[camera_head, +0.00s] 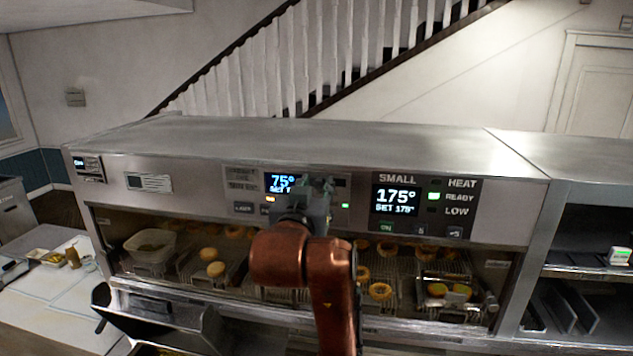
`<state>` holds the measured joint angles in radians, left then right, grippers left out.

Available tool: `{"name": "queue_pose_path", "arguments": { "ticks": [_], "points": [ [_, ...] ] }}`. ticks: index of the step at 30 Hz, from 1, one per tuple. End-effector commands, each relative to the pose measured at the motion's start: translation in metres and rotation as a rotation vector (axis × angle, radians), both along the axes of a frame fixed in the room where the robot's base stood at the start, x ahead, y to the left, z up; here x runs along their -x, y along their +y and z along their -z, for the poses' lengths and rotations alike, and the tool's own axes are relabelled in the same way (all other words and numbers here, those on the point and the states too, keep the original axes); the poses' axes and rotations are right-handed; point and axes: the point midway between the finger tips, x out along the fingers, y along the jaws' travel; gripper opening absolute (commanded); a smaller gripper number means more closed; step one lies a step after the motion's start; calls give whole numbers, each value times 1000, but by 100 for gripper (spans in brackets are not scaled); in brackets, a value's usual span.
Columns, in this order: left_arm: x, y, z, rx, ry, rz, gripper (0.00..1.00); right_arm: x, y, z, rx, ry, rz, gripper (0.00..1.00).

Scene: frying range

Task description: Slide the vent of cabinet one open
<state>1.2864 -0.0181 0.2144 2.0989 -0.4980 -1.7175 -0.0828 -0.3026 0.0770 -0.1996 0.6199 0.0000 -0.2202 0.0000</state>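A wide steel heated cabinet (330,150) fills the middle of the head view. Its front panel carries a blue-lit display (280,182) reading 75° in its visible part and a second display (396,200) reading 175°. My copper-coloured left arm rises from the bottom. My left gripper (318,186) is at the front panel, just right of the blue-lit display, and covers part of the panel. Its fingers are small and dark, so their opening and any contact are unclear. I cannot pick out the vent with certainty. My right gripper is not in view.
A steel chute (165,320) juts out at lower left. A white counter (60,305) is at left, shelving (590,265) at right. The cabinet top is clear.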

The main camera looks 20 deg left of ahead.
Motion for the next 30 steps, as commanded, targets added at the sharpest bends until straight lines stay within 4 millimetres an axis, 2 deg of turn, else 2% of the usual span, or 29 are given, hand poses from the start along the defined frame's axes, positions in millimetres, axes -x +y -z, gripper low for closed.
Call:
{"name": "queue_pose_path", "arguments": {
  "ticks": [9, 23, 30],
  "points": [
    [-4, 0, 1, -1, 0, 2, 30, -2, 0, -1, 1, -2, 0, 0],
    [-4, -1, 0, -1, 0, 3, 0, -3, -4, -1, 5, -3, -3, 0],
    [-4, -1, 0, -1, 0, 3, 0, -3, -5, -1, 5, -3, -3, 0]
  ]
}}
